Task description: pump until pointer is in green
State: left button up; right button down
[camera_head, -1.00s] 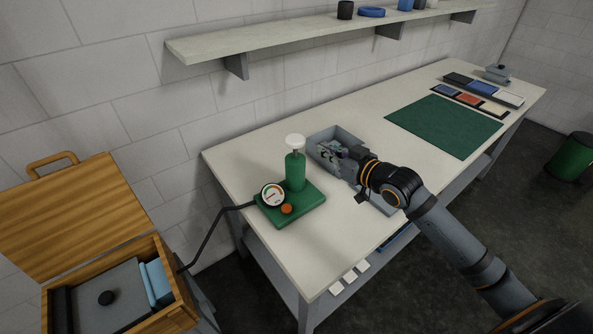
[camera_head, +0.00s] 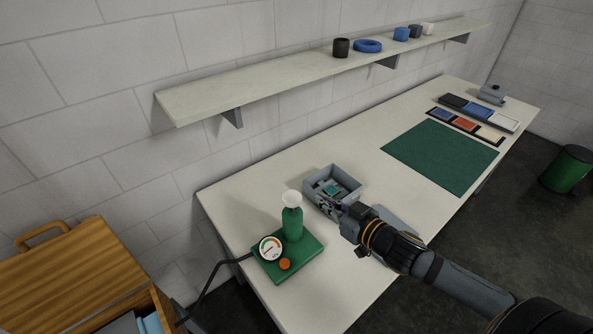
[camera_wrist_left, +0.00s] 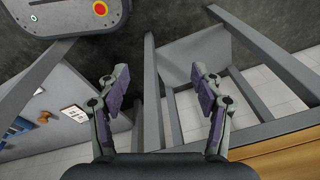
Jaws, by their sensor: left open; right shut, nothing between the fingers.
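The green hand pump (camera_head: 292,224) stands upright on a green base (camera_head: 306,253) near the left end of the workbench, with a white knob (camera_head: 291,198) on top. A round gauge (camera_head: 270,247) with a coloured arc is at the base's left side; its pointer is too small to read surely. An orange button (camera_head: 285,264) sits below the gauge. My right gripper (camera_head: 346,207) is shut and empty at the near edge of the grey bin, right of the pump and apart from it. My left gripper (camera_wrist_left: 160,88) is open and empty in the left wrist view, away from the pump.
The grey bin (camera_head: 318,197) holds small parts right of the pump. A black hose runs from the gauge toward the wooden box (camera_head: 70,262) at lower left. A green mat (camera_head: 440,157) and trays lie farther right. A shelf (camera_head: 270,75) hangs above the bench.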

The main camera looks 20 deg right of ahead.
pick_arm(q)
jog(key=s, duration=0.6)
pick_arm(e)
jog(key=b, duration=0.9)
send_over(298, 201)
jog(key=f, duration=0.1)
notch_tip(298, 201, down, 4)
jog(key=shift+r+p, duration=0.25)
jog(key=shift+p, duration=0.35)
jog(key=shift+s+f, duration=0.15)
jog(key=shift+f, duration=0.35)
pick_arm(q)
jog(key=w+f, duration=0.3)
jog(key=f, duration=0.4)
jog(key=shift+f, duration=0.25)
jog(key=shift+a, duration=0.15)
pick_arm(e)
jog(key=shift+f, duration=0.1)
